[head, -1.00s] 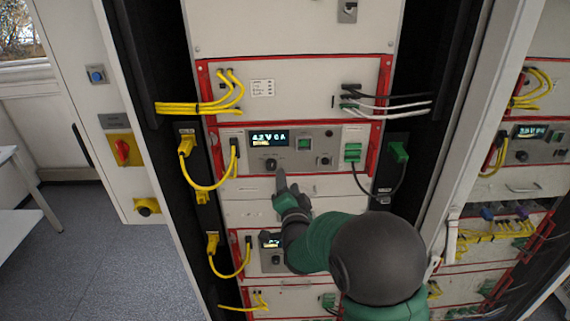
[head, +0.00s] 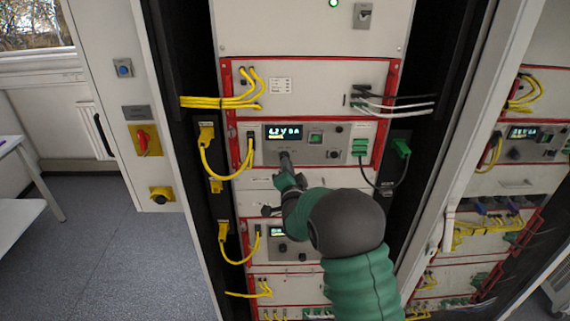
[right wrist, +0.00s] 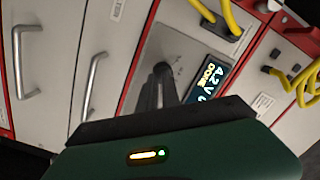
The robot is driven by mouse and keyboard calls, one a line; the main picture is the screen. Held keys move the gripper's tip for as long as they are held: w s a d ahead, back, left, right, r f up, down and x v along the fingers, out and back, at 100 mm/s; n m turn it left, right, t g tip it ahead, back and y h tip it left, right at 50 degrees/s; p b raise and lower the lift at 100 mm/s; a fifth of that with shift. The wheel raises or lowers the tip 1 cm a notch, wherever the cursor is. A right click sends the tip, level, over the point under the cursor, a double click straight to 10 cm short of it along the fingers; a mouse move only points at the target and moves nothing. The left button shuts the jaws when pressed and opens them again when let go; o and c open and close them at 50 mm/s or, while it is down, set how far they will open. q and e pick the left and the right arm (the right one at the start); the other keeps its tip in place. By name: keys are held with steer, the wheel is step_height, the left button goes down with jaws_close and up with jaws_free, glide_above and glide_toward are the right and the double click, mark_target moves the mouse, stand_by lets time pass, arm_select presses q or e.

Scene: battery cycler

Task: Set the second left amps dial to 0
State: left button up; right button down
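The dark amps dial (right wrist: 162,68) sits on the grey front plate of a red-framed unit, below its lit display (head: 283,132). In the right wrist view the display (right wrist: 212,78) shows 4.2 V, with the rest of the line cut off. My left gripper is not in view.
A green button (head: 316,137) and a smaller dark knob (head: 334,154) sit right of the display. A yellow cable (head: 228,175) loops at the left, and a green plug (head: 360,147) sits at the right. A similar unit (head: 300,240) is below, partly behind my arm.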

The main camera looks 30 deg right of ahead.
steer(key=shift+w+d+r, duration=0.1)
steer(key=shift+r, duration=0.8)
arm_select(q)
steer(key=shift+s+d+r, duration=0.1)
arm_select(e)
steer(key=shift+d, duration=0.1)
steer(key=shift+a+f, duration=0.15)
steer(key=shift+a, duration=0.1)
